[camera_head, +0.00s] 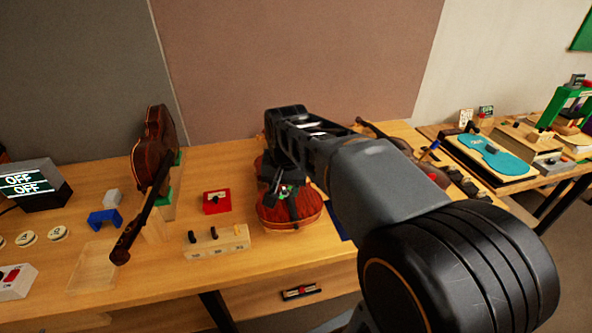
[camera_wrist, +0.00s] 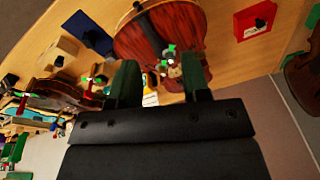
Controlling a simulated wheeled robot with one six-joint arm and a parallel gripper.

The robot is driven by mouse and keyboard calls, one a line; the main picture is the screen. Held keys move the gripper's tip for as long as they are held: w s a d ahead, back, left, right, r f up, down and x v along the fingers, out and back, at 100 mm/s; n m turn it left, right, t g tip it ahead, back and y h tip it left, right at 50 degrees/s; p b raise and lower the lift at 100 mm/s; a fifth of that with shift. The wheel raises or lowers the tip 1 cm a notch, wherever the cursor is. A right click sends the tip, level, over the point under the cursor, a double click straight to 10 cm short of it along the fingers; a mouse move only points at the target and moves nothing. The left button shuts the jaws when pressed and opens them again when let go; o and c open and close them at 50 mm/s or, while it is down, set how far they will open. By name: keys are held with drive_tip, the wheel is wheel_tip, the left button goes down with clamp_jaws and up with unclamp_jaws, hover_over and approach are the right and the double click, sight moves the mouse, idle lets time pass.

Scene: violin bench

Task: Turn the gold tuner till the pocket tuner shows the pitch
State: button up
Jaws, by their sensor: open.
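A red-brown violin (camera_head: 290,214) lies on the bench below my gripper. In the wrist view its body (camera_wrist: 140,40) fills the top middle, with small green-tipped metal parts (camera_wrist: 168,62) at the strings. My gripper (camera_wrist: 162,82) is open, its two dark fingers apart on either side of these parts; contact cannot be told. I cannot pick out the gold tuner among them. A small yellow-edged thing with a pale face (camera_wrist: 150,84) shows between the fingers; I cannot tell if it is the pocket tuner. My arm hides part of the violin in the head view.
A red box (camera_head: 216,201) sits left of the violin, and a wooden block with dark pegs (camera_head: 217,242) in front of it. Another violin (camera_head: 152,165) stands in a holder further left. A black "OFF" display (camera_head: 35,184) is at the far left.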

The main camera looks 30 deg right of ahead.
drive_tip(key=w+d+r+m+g+p, duration=0.1)
drive_tip(key=w+d+r+m, duration=0.1)
drive_tip(key=w+d+m, duration=0.3)
drive_tip(key=w+d+r+m+g+p, duration=0.1)
drive_tip(key=w+d+r+m+p, duration=0.15)
drive_tip(key=w, duration=0.45)
wheel_tip(320, 180, down, 14)
drive_tip(key=shift+s+r, duration=0.1)
drive_tip(key=shift+s, duration=0.05)
clamp_jaws()
